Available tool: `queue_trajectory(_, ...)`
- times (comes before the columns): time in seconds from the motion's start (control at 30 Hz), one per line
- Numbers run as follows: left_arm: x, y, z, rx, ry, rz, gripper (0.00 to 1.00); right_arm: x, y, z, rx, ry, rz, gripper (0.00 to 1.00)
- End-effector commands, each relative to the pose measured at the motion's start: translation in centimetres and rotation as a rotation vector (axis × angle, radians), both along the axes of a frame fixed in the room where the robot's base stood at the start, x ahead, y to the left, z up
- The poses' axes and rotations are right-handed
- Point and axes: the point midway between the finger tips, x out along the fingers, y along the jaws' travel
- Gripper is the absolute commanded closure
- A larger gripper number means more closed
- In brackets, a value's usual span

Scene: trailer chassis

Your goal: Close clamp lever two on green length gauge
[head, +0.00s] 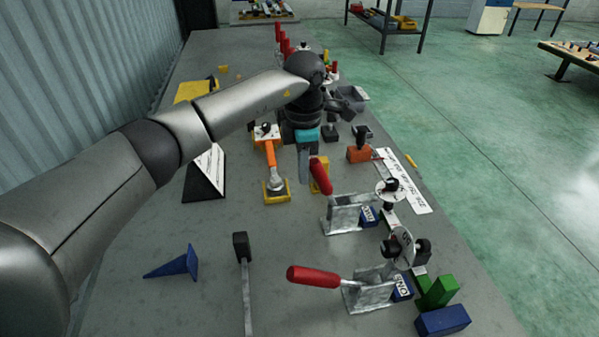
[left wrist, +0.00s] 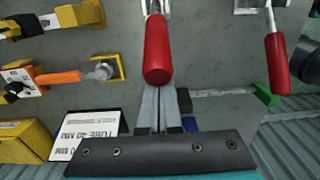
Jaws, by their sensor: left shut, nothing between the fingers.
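My left gripper (head: 306,178) is shut and empty, with its fingers pointing down beside the red handle (head: 320,175) of the farther metal toggle clamp (head: 346,214). That handle is raised and tilted. In the left wrist view the red handle (left wrist: 157,50) is just past my fingertips (left wrist: 155,95); contact cannot be told. The nearer clamp (head: 368,292) has its red handle (head: 313,277) pointing left, nearly level. Blue labels at both clamps are too small to read surely. Green blocks (head: 437,291) lie beside the nearer clamp; which part is the gauge is unclear. My right gripper is not in view.
A grey bar with a black end block (head: 241,246) and a blue wedge (head: 175,264) lie left of the nearer clamp. An orange-handled tool (head: 271,160) and a black-framed sign (head: 205,175) stand farther back. The bench's near left middle is fairly clear.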

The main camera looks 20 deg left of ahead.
Motion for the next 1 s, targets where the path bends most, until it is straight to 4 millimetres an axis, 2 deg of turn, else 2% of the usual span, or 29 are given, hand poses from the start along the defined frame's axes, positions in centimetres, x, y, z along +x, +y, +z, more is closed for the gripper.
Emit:
queue_trajectory(0.4,1.3,-2.1,0.8,0.000,-0.001,-0.001,1.00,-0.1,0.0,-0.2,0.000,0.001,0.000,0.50)
queue_trajectory(0.83,1.4,-2.4,0.9,-0.002,-0.004,-0.002,1.00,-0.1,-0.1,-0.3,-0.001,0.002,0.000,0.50)
queue_trajectory(1.0,1.8,-3.1,1.0,-0.004,-0.005,-0.003,1.00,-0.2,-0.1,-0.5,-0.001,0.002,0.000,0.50)
